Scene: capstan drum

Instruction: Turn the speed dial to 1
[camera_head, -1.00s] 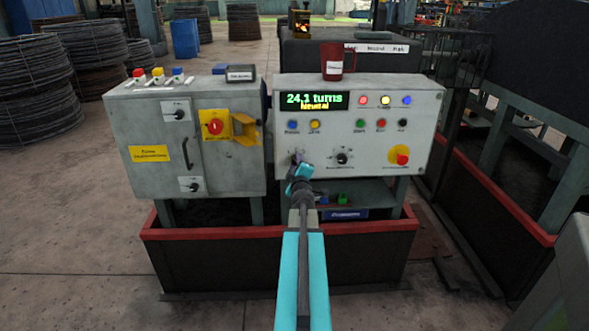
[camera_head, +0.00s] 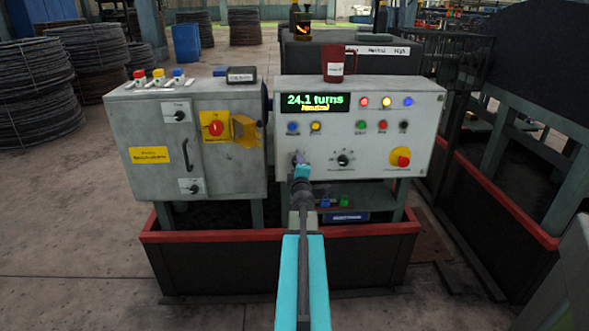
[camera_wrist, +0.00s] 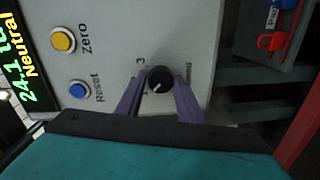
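The speed dial is a round black knob (camera_wrist: 160,80) with a white pointer mark, low on the left of the grey control panel (camera_head: 375,173). In the wrist view the mark points to the lower left. A "3" shows up and left of the knob; a "1" at its lower left is partly hidden by a finger. My gripper (camera_wrist: 159,88) has its two purple fingers apart, one on each side of the knob. A narrow gap seems to show beside the knob; I cannot tell whether they touch it. In the head view my gripper (camera_head: 298,159) hides most of the dial.
The display (camera_head: 315,104) reads 24.1 turns, Neutral. Blue Reset (camera_wrist: 78,90) and yellow Zero (camera_wrist: 62,40) buttons sit near my fingers. Another black dial (camera_head: 344,159) and a red stop knob (camera_head: 400,157) are to the right. A red mug (camera_head: 333,68) stands on top.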

